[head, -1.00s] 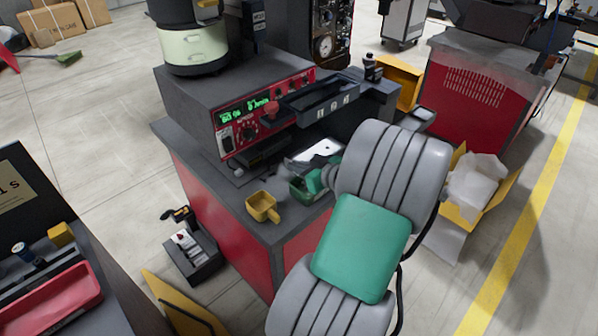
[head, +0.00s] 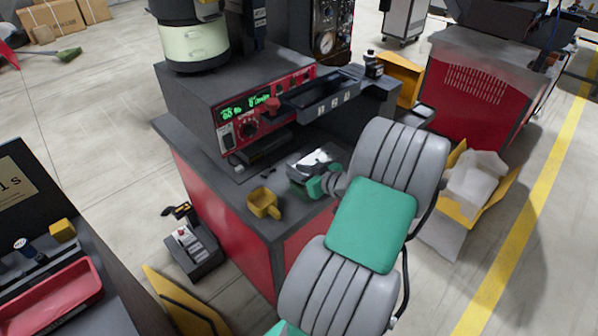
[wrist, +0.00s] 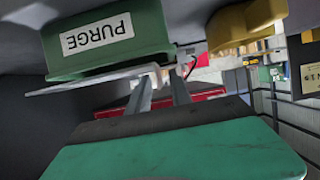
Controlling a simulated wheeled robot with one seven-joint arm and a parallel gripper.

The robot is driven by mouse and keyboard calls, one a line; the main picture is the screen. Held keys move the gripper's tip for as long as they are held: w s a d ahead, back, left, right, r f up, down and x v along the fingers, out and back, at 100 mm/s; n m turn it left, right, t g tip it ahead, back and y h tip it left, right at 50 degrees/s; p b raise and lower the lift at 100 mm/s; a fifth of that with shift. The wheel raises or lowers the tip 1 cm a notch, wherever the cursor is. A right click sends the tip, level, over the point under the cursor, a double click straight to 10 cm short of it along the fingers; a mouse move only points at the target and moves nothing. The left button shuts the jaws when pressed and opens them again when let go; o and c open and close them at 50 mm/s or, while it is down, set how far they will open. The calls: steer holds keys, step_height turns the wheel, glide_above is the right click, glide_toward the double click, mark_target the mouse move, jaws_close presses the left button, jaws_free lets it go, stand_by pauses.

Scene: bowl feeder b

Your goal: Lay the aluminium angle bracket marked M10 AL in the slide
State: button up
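My gripper (head: 303,172) is over the feeder's bench beside a small green bin (head: 299,189). The green bin marked PURGE (wrist: 110,35) is close by. A pale flat strip (wrist: 85,80) shows between the bin's rim and the fingers; I cannot tell what it is. A dark trough with small labels (head: 320,100), which may be the slide, is on the feeder front. I cannot make out any M10 AL marking; the bracket is not identifiable.
A yellow scoop (head: 264,203) lies at the bench's front left; it also shows in the wrist view (wrist: 245,22). A whitish flat thing (head: 318,157) is behind the gripper. The red control panel (head: 250,112) stands behind. Bare bench top lies left of the scoop.

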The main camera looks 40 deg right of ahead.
steer(key=shift+r+p, duration=0.3)
steer(key=shift+p, duration=0.05)
steer(key=b+v, duration=0.1)
steer(key=v, duration=1.1)
steer(key=w+a+f+n+g+y, duration=0.1)
steer(key=w+a+g+y, duration=0.2)
steer(key=a, duration=0.5)
steer(key=w+a+f+n+g, duration=0.1)
steer(key=w+a+f+g, duration=0.2)
steer(key=a, duration=0.4)
steer(key=s+a+r+m+g+h, duration=0.1)
steer(key=s+a+r+g, duration=0.1)
steer(key=a, duration=0.6)
steer(key=s+a+r+m+g+h, duration=0.1)
steer(key=s+a+r+g+h, duration=0.1)
steer(key=a, duration=0.6)
steer(key=shift+s+r+g, duration=0.3)
steer(key=shift+s+r, duration=0.4)
steer(key=shift+s, duration=0.2)
steer(key=shift+a, duration=0.15)
